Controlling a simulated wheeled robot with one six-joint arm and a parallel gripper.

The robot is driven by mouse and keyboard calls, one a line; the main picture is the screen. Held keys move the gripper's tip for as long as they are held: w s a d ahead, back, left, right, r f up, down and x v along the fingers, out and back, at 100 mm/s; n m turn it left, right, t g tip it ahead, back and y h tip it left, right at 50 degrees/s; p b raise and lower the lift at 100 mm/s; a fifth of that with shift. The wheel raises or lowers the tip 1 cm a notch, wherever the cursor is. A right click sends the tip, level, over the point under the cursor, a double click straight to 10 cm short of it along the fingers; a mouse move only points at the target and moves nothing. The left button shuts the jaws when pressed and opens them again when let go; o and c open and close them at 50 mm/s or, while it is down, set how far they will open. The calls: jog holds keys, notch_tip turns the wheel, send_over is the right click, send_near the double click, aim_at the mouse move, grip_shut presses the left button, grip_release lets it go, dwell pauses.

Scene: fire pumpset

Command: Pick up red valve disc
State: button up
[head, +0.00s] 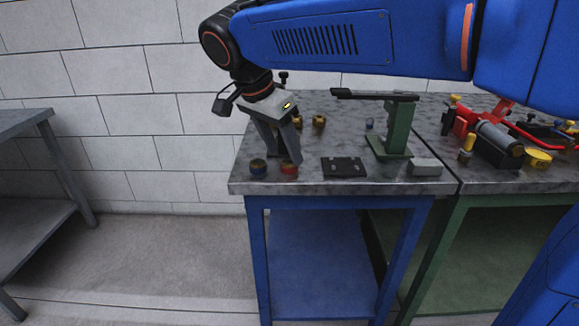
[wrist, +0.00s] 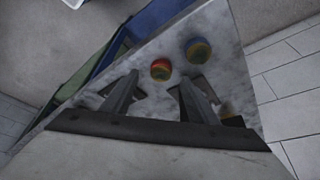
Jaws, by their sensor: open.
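The red valve disc (head: 289,169) sits near the front left edge of the grey stone-topped table. In the wrist view the red disc (wrist: 161,68) shows a red top and a yellowish side, just past the fingertips and roughly between their lines. My gripper (head: 284,161) points down over this corner, its right finger close to the red disc and partly in front of it. In the wrist view my gripper (wrist: 160,80) has its two fingers spread with nothing between them. I cannot tell whether a finger touches the disc.
A similar blue disc (head: 258,167) stands just left of the red one. A dark plate (head: 344,167), a grey block (head: 425,167) and a green stand (head: 397,130) lie to the right. Brass parts (head: 319,121) stand behind. The table's front edge is close.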

aim_at(290, 162)
jog(key=x, duration=0.4)
jog(key=shift+w, duration=0.2)
jog(key=shift+r, duration=0.1)
jog(key=c, duration=1.3)
jog(key=shift+r, duration=0.1)
